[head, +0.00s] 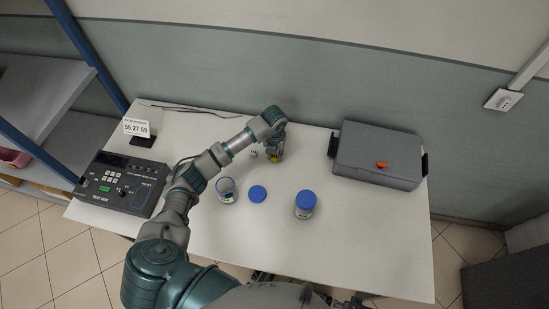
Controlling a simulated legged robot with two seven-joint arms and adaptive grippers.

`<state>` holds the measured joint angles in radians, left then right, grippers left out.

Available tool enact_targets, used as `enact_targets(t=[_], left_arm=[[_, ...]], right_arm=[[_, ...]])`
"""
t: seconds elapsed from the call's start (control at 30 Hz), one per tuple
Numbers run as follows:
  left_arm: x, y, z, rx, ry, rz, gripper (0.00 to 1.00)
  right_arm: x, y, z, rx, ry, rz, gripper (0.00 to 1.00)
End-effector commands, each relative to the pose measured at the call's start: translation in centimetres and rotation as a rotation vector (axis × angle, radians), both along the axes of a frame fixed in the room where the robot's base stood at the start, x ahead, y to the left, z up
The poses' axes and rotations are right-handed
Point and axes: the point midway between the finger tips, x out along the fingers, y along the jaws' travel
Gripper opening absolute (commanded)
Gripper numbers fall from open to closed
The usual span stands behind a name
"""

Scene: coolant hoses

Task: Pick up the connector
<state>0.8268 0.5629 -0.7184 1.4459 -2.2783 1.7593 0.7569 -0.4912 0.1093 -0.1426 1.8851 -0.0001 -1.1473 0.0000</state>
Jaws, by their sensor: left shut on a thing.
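My left gripper (275,157) points down at the back middle of the white table. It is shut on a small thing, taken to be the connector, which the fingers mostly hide. A bit of yellow shows at the fingertips. I cannot tell whether the held thing touches the table. A small pale and dark piece (253,154) lies just left of the gripper. My right gripper is not clearly in view.
An open jar (227,196), a loose blue lid (257,193) and a blue-lidded jar (305,201) stand in front of the gripper. A grey case (378,150) with an orange-red piece (382,165) is at right. A test box (120,186) and display card (137,128) are at left.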

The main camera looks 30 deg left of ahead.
Motion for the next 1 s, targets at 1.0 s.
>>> enact_targets(t=[1.0], left_arm=[[-9.3,0.2,4.4,0.005,0.002,-0.001,0.05]], right_arm=[[-1.1,0.1,-3.3,0.002,0.008,0.006,0.88]])
